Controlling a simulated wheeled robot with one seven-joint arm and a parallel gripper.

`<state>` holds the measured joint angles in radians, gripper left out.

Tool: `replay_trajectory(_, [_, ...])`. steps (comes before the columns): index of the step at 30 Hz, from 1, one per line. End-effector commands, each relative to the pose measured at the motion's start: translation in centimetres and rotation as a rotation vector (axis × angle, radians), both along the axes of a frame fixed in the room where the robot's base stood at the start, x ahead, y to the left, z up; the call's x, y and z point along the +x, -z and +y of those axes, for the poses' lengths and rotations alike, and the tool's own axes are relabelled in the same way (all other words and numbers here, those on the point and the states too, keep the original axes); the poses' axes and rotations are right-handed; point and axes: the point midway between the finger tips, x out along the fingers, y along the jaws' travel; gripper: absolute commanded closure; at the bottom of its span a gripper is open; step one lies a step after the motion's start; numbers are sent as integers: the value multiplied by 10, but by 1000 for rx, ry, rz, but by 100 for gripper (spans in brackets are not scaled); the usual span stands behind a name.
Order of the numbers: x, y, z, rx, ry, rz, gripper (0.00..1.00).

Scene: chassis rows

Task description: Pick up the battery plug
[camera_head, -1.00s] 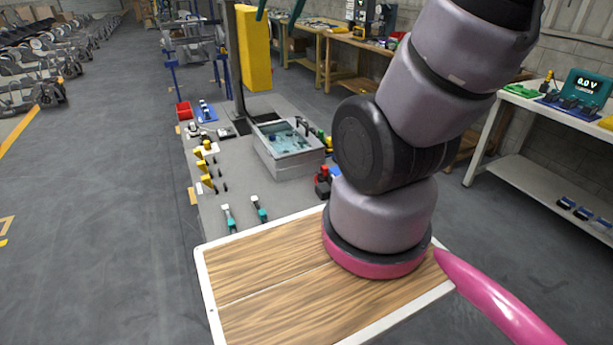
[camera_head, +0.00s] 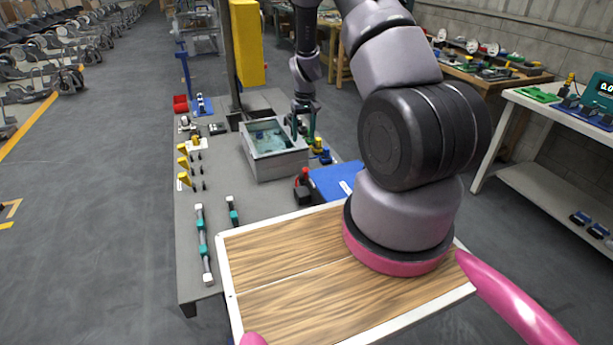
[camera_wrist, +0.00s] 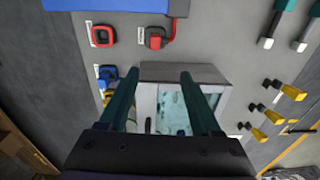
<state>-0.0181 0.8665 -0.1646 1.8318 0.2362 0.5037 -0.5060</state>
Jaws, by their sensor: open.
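A red plug with a dark end (camera_wrist: 156,39) sits by a small label at the top of the wrist view, and a red cable runs from it to a blue block (camera_wrist: 115,4). I take it to be the battery plug. A small red and dark part (camera_head: 303,185) beside the blue block (camera_head: 337,180) in the head view looks like the same plug. My gripper (camera_head: 303,128) is open, with two teal fingers pointing down near the right side of the bin.
A grey metal bin (camera_head: 278,168) with a bluish inside stands on the grey table (camera_head: 235,198). A red ring (camera_wrist: 102,36) and a blue part (camera_wrist: 107,75) lie near the plug. Teal-and-white tools (camera_head: 203,245) and several yellow parts (camera_head: 184,165) are along the left. A wooden top (camera_head: 300,285) is nearest.

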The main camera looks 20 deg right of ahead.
Motion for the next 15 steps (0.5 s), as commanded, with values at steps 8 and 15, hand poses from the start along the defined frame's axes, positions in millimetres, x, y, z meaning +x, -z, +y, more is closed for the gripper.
replay_trajectory(8, [-6,62,-10,-23,-36,43,35])
replay_trajectory(15, [-6,100,-9,-23,-34,44,35])
